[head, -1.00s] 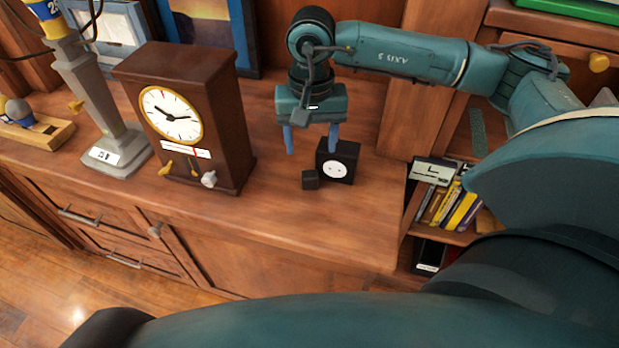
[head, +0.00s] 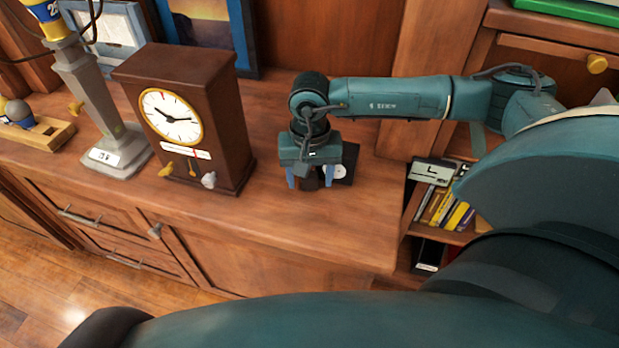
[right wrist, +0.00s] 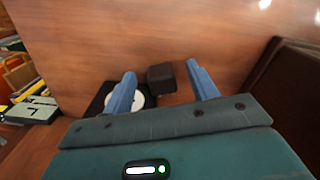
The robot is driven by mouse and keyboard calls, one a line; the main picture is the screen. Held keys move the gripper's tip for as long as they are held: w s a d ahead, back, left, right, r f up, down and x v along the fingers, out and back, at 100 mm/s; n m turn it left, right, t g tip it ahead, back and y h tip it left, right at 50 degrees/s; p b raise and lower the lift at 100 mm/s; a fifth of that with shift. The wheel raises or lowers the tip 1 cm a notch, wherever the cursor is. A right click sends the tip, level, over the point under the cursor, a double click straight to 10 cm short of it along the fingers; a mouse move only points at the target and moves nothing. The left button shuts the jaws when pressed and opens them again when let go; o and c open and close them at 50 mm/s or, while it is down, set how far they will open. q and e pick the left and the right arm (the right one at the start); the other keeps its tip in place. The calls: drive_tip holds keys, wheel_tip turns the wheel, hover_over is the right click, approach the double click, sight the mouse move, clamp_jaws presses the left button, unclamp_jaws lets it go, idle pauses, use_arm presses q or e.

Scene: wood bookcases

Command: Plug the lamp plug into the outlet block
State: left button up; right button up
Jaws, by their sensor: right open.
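The outlet block (head: 350,158) is a black box with a round white socket face, standing on the wooden top right of the clock. The plug is a small dark block (right wrist: 161,77) beside the white socket disc, apart from the block as far as I can see. My right gripper (head: 309,184) is open and low over the counter, pointing down, with its blue fingers on either side of the plug. In the right wrist view the left finger overlaps the outlet block (right wrist: 97,105). In the head view the gripper mostly hides the plug. My left gripper is not in view.
A brown clock (head: 190,115) with knobs stands left of my gripper. A grey lamp-like column (head: 88,95) stands further left. An open shelf with books (head: 440,205) is below right. The counter in front of the outlet block is clear.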

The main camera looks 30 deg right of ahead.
sight(310, 180)
drive_tip(key=shift+f, duration=0.7)
drive_tip(key=c, duration=1.1)
drive_tip(key=shift+r, duration=0.1)
wheel_tip(310, 180, up, 18)
drive_tip(key=shift+f, duration=0.1)
drive_tip(key=shift+f, duration=0.1)
